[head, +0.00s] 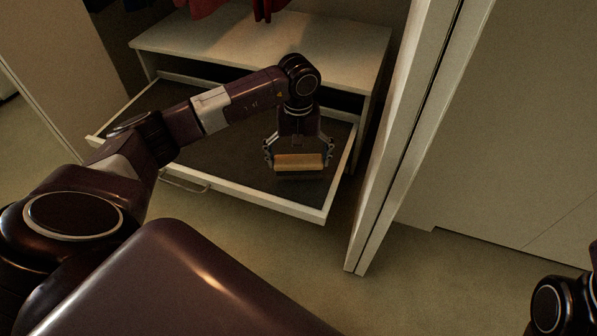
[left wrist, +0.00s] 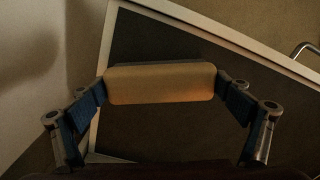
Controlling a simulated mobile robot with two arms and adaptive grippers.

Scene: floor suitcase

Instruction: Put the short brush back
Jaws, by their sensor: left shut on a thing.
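The short brush (head: 299,161) has a light wooden back and a dark edge beneath it. My left gripper (head: 299,158) is shut on the brush across its length, one finger at each end. It holds the brush over the right part of the open drawer (head: 262,203). In the left wrist view the brush (left wrist: 161,84) lies level between the fingers, with the dark drawer floor (left wrist: 165,130) behind it. I cannot tell whether the brush touches the drawer floor. My right gripper is not in view; only part of my right arm shows at the lower right.
The drawer is pulled out beneath a pale shelf (head: 262,45), with red clothes (head: 268,8) hanging above. Its metal handle (head: 184,184) is at the front. A pale door frame (head: 405,130) stands close to the right. Carpet (head: 270,245) in front of the drawer is clear.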

